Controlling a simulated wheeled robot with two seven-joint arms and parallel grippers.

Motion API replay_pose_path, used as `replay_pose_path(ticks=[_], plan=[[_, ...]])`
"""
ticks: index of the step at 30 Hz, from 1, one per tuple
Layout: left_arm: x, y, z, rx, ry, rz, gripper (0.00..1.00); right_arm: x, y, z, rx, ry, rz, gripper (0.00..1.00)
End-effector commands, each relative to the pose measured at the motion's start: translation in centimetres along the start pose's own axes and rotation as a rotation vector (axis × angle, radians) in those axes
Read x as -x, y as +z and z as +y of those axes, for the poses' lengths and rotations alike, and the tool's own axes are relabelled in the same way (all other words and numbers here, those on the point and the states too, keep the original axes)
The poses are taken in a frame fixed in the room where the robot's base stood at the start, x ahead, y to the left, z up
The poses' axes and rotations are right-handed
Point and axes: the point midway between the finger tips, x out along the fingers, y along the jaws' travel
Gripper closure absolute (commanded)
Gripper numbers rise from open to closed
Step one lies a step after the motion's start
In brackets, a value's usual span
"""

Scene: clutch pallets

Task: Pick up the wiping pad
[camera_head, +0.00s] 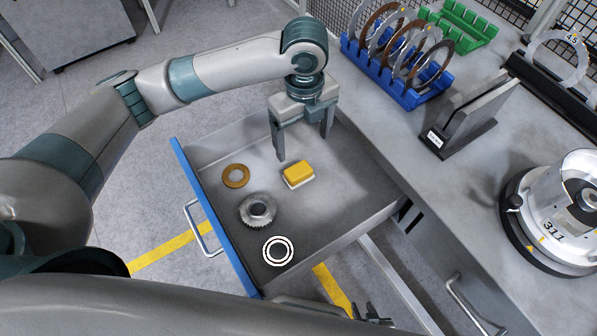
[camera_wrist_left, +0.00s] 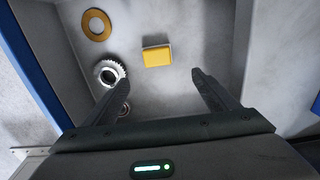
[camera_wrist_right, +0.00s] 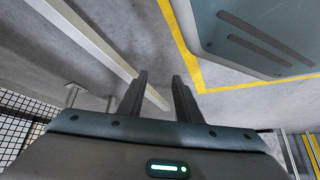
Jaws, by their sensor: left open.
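The wiping pad is a yellow block with a white underside (camera_head: 298,174), lying in the open drawer (camera_head: 345,226). In the left wrist view the pad (camera_wrist_left: 157,56) lies beyond the fingertips, between their lines. My left gripper (camera_head: 304,148) is open and empty, pointing down over the drawer's back part, above and apart from the pad. My right gripper (camera_wrist_right: 159,78) is open and empty, low beside the drawer over the floor.
The drawer also holds a brass ring (camera_head: 236,176), a metal gear (camera_head: 257,210) and a black-and-white ring (camera_head: 278,251). The drawer walls surround them. On the bench stand a blue rack (camera_head: 405,95) of discs, a green rack (camera_head: 462,25), a dark holder (camera_head: 462,125) and a round machine (camera_head: 555,220).

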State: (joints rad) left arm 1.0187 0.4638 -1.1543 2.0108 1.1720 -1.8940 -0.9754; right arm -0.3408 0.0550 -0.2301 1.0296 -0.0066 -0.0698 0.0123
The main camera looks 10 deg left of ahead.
Motion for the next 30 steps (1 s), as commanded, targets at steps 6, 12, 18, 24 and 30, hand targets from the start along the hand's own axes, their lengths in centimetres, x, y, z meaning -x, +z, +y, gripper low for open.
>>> replay_pose_path(ticks=[6,12,18,24,30], plan=[[-4.0,0.0,0.1,0.001,0.003,0.002,0.20,0.4,1.6,1.6,0.010,0.016,-0.041,0.69],[-7.3,0.0,0.1,0.002,0.003,0.001,0.20,0.8,3.3,1.7,0.009,0.017,-0.080,0.69],[-9.0,0.0,0.0,0.000,-0.001,0.000,0.20,1.0,4.4,1.3,0.005,0.014,-0.109,0.69],[-9.2,0.1,0.0,0.000,-0.001,-0.001,0.20,1.0,4.6,1.2,0.004,0.013,-0.112,0.69],[-9.3,0.1,0.1,0.000,-0.001,0.000,0.20,1.0,4.2,1.2,0.005,0.013,-0.105,0.69]])
